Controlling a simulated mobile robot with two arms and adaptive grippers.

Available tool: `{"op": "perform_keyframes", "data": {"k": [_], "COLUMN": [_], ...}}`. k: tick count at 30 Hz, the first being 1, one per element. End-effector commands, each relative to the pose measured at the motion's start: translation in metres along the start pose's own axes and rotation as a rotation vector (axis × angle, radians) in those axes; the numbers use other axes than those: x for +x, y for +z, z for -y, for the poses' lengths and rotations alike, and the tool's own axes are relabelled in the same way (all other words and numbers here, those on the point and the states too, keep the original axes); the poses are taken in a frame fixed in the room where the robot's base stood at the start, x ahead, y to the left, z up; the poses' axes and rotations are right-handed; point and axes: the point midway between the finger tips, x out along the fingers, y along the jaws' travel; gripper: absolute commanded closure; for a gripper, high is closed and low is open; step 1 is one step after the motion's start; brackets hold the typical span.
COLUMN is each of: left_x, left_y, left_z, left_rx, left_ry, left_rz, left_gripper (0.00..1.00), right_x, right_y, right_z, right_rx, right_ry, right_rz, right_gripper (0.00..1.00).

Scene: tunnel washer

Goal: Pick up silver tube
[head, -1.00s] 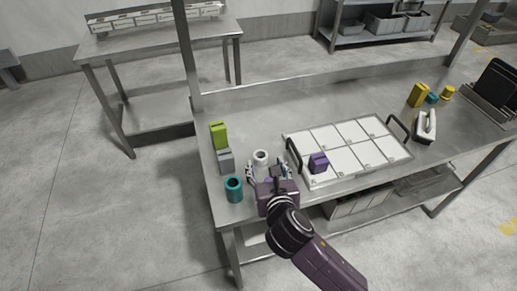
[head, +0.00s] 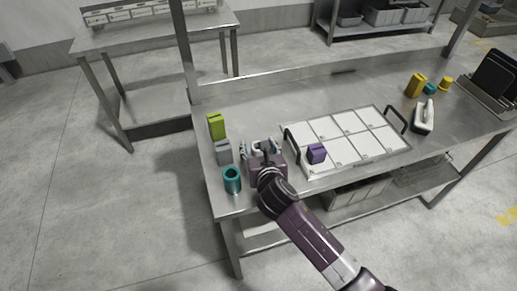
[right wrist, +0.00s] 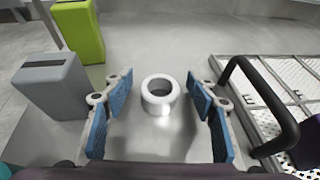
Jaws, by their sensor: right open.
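The silver tube (right wrist: 158,97) stands upright on the steel table, its round open top showing in the right wrist view. My right gripper (right wrist: 158,104) is open, with one blue-padded finger to each side of the tube and clear gaps between. In the head view my right gripper (head: 262,147) is low over the table's near left part, and it hides most or all of the tube. My left gripper is not in view.
A grey box (head: 224,152), a green box (head: 216,126) and a teal cup (head: 232,180) stand left of the gripper. A white sectioned tray (head: 345,118) with black handles lies to the right, bearing a purple block (head: 316,153).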

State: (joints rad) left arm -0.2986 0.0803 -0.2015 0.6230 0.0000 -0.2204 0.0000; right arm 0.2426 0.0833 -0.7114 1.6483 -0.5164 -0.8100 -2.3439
Motion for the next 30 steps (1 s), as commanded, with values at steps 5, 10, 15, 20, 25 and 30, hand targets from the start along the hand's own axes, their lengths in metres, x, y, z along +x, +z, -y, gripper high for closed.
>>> {"op": "perform_keyframes", "data": {"k": [5, 10, 15, 20, 25, 30], "left_x": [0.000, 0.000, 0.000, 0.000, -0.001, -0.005], "left_y": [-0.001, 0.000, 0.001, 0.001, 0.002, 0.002], "left_z": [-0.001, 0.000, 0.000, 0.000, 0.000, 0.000], "left_rx": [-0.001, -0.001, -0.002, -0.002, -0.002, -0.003], "left_ry": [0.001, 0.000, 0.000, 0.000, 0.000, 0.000], "left_rz": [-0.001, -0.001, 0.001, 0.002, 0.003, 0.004], "left_gripper": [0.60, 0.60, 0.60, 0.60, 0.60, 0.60], "right_x": [0.000, 0.000, 0.000, 0.000, -0.002, -0.009], "right_y": [0.000, 0.000, 0.000, 0.000, 0.005, 0.023], "right_z": [0.000, 0.000, 0.000, 0.000, 0.001, 0.001], "right_rx": [0.000, 0.000, 0.000, 0.000, 0.000, 0.000], "right_ry": [0.000, -0.001, -0.001, -0.001, -0.001, -0.001], "right_rz": [0.000, 0.000, 0.000, 0.000, 0.002, 0.005], "right_gripper": [0.57, 0.76, 0.95, 0.95, 0.95, 0.95]}}
